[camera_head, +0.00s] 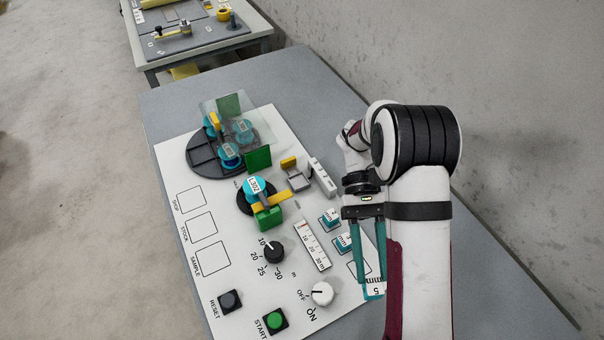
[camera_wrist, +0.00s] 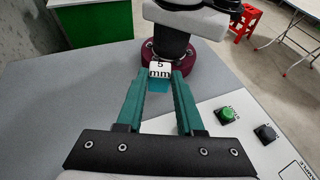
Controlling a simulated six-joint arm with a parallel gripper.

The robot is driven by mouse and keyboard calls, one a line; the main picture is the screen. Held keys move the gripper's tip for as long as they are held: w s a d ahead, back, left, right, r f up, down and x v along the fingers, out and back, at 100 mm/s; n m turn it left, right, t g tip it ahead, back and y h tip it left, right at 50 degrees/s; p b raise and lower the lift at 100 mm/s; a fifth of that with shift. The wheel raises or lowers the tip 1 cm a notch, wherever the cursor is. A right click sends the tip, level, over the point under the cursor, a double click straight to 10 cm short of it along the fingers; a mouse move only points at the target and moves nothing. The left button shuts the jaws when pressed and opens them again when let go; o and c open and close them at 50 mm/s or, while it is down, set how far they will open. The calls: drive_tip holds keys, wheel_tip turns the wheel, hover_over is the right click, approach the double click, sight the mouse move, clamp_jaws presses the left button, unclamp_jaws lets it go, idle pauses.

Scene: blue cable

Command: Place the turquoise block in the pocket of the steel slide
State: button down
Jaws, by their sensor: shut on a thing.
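My gripper (camera_head: 368,284) is shut on a turquoise block with a white top marked "5 mm" (camera_head: 375,291). In the wrist view the block (camera_wrist: 159,86) sits between the two teal fingertips (camera_wrist: 160,77). It is near the right edge of the white panel; I cannot tell whether it touches the surface. A small grey metal piece with a recess (camera_head: 299,180), seemingly the steel slide, stands farther back on the panel, beside a yellow piece. My gripper is to its right and nearer the front. Two other turquoise blocks (camera_head: 330,219) (camera_head: 343,244) lie on the panel between them.
The white panel (camera_head: 185,265) carries a dark round tray (camera_head: 203,165) with turquoise jars under a clear plate (camera_head: 216,115), a green flag (camera_head: 257,159), a white upright block (camera_head: 322,177), a scale (camera_head: 312,246), knobs and buttons. Grey table (camera_head: 290,95) is bare behind.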

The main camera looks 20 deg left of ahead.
drive_tip(key=w+a+r+m+t+y, duration=0.1)
drive_tip(key=w+a+m+t+y, duration=0.2)
drive_tip(key=a+m+y, duration=0.45)
drive_tip(key=w+a+m+t+y, duration=0.2)
drive_tip(key=w+a+m+y, duration=0.1)
drive_tip(key=a+m+y, duration=0.5)
drive_tip(key=w+d+f+m+t, duration=0.1)
drive_tip(key=w+d+m+t, duration=0.3)
drive_tip(key=w+m+t, duration=0.4)
drive_tip(key=w+d+f+m+t, duration=0.1)
drive_tip(key=w+d+m+t, duration=0.3)
drive_tip(key=w+m+t, duration=0.4)
drive_tip(key=shift+t+h, duration=0.5)
drive_tip(key=shift+h, duration=0.05)
drive_tip(key=a+f, duration=0.2)
drive_tip(key=a, duration=0.1)
drive_tip(key=a+f, duration=0.2)
drive_tip(key=a, duration=0.1)
drive_tip(key=s+a+f, duration=0.1)
drive_tip(key=a+f, duration=0.1)
drive_tip(key=a, duration=0.2)
drive_tip(key=shift+f, duration=0.15)
approach(295, 173)
drive_tip(key=shift+w+a+r, duration=0.15)
drive_tip(key=shift+w+a, duration=0.3)
drive_tip(key=shift+a, duration=0.15)
drive_tip(key=shift+w+a+r, duration=0.15)
drive_tip(key=shift+w+a, duration=0.3)
drive_tip(key=shift+a, duration=0.15)
drive_tip(key=shift+f, duration=0.1)
